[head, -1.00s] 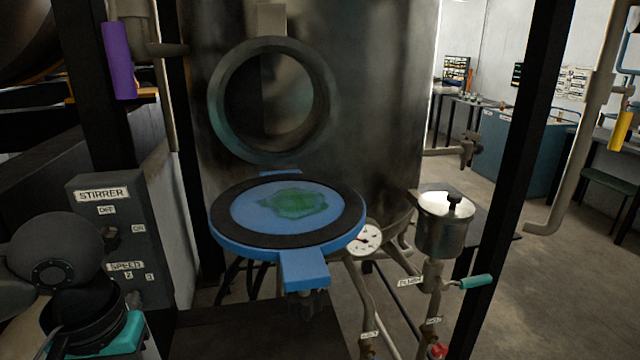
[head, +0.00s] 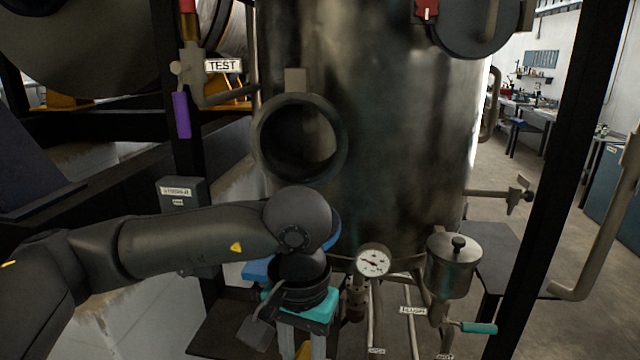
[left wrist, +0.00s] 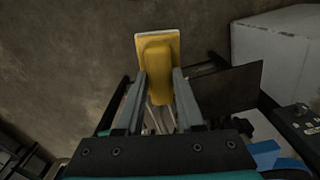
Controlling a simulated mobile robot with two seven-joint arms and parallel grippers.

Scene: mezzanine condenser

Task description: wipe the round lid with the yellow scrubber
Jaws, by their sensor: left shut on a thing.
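My left gripper (head: 303,347) is shut on the yellow scrubber (left wrist: 158,65), which points away from the wrist, its pale-edged pad at the far end. In the head view only a sliver of yellow shows between the fingers, at the bottom edge. The round lid (head: 257,271) is mostly hidden behind my left arm; only bits of its blue edge show in the head view. Its top and the green smear seen on it earlier are hidden. Blue also shows at the lower right of the left wrist view. My right gripper is not in view.
The steel vessel (head: 400,130) with its round open port (head: 300,137) stands behind my arm. A gauge (head: 373,261), a lidded pot (head: 454,265) and a teal-handled valve (head: 479,328) are to the right. A black post (head: 548,170) stands farther right.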

